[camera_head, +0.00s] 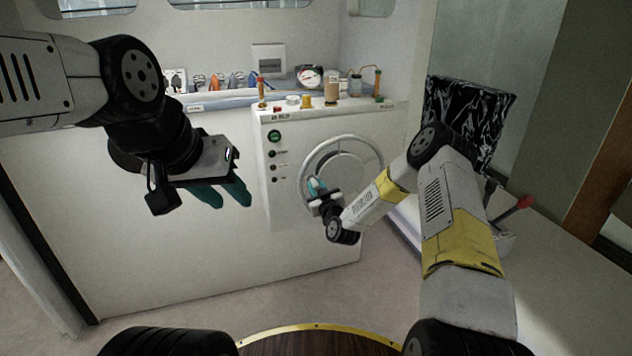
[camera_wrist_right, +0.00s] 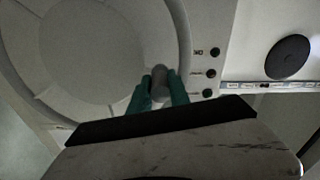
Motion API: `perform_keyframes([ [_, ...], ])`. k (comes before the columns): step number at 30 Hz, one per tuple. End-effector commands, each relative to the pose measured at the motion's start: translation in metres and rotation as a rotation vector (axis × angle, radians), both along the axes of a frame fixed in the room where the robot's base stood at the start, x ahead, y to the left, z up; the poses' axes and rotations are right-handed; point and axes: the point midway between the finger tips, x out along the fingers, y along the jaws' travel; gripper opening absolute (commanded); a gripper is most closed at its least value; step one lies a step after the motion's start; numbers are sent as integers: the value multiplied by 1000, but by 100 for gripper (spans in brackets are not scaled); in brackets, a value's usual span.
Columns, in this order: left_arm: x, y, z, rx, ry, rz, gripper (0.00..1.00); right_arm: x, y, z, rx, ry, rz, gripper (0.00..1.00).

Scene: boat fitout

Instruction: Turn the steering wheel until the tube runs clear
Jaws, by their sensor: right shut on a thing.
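The steering wheel (camera_head: 340,139) is a pale grey ring on the front of a white console (camera_head: 285,215). My right gripper (camera_head: 317,188) is at the lower left of the wheel. In the right wrist view, its green fingers (camera_wrist_right: 160,88) are shut on a grey knob (camera_wrist_right: 160,72) at the wheel's rim. My left gripper (camera_head: 228,196) hangs empty left of the console, its teal fingers apart. On the console top, a thin orange tube (camera_head: 366,67) arches between a small jar (camera_head: 355,84) and an upright coloured post (camera_head: 378,86). Whether it runs clear is too small to tell.
A brownish cylinder (camera_head: 331,90), a yellow piece (camera_head: 306,101) and a round gauge (camera_head: 309,77) stand on or behind the console top. Several buttons (camera_head: 272,153) line the console's left front. A black marbled panel (camera_head: 470,115) and a red-handled lever (camera_head: 515,207) are at right.

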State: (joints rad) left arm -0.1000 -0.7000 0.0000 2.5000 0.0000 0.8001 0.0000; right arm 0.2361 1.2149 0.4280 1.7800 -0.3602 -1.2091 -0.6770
Motion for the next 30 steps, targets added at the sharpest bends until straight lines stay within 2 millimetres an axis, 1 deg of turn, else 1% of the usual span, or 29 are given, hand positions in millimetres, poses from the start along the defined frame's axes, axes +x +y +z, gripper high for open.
perform_keyframes([
  [19,0,0,0,0,0,0,36,0,0,-2,-11,-4,1,0],
  [23,0,0,0,0,0,0,36,-1,2,-7,-50,-16,2,0],
  [30,0,0,0,0,0,0,36,-1,3,-25,-187,-61,3,0],
])
